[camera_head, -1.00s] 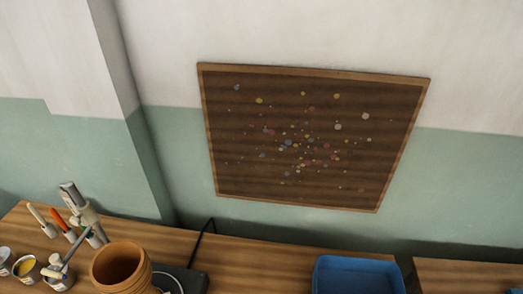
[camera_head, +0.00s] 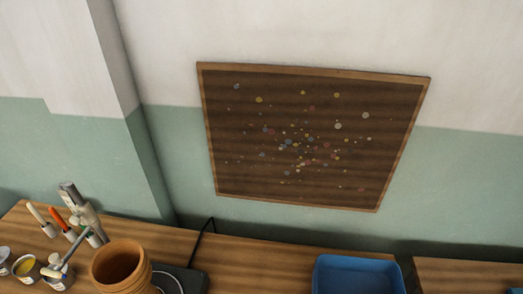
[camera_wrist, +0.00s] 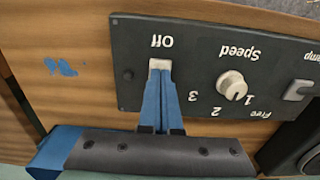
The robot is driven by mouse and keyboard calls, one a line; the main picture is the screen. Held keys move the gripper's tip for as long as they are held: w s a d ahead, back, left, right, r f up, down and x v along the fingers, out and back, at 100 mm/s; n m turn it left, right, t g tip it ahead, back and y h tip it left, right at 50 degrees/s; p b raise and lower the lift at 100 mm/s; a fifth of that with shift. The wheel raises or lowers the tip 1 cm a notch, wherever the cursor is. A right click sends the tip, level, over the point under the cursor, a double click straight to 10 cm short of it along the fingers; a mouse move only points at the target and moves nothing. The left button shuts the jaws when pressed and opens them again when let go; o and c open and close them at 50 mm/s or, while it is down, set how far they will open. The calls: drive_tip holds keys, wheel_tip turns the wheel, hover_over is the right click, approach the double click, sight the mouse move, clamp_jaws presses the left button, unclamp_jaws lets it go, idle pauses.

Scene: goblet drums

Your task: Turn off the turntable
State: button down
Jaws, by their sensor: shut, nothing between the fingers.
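A terracotta pot (camera_head: 118,266) stands on or beside a dark turntable unit (camera_head: 190,280) at the lower edge of the head view. In the wrist view, a dark control panel (camera_wrist: 200,95) appears upside down, with the labels "Off" and "Speed", a round pale speed knob (camera_wrist: 232,86) and the numbers 1 to 3. A pale switch (camera_wrist: 160,64) sits by the "Off" label. My gripper (camera_wrist: 161,77) has its blue fingers shut and empty, with the tips right at this switch. I cannot tell whether they touch it. The gripper is not clearly seen in the head view.
Paint cans (camera_head: 25,267) and brushes (camera_head: 42,222) stand left of the pot. A blue tray (camera_head: 357,276) sits on the wooden table to the right. Another pale control (camera_wrist: 299,90) is at the panel's right side. Bare tabletop (camera_head: 255,266) lies between the turntable and tray.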

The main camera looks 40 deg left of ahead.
wheel_tip(320, 180, up, 6)
drive_tip(key=p, duration=0.6)
drive_tip(key=shift+r, duration=0.25)
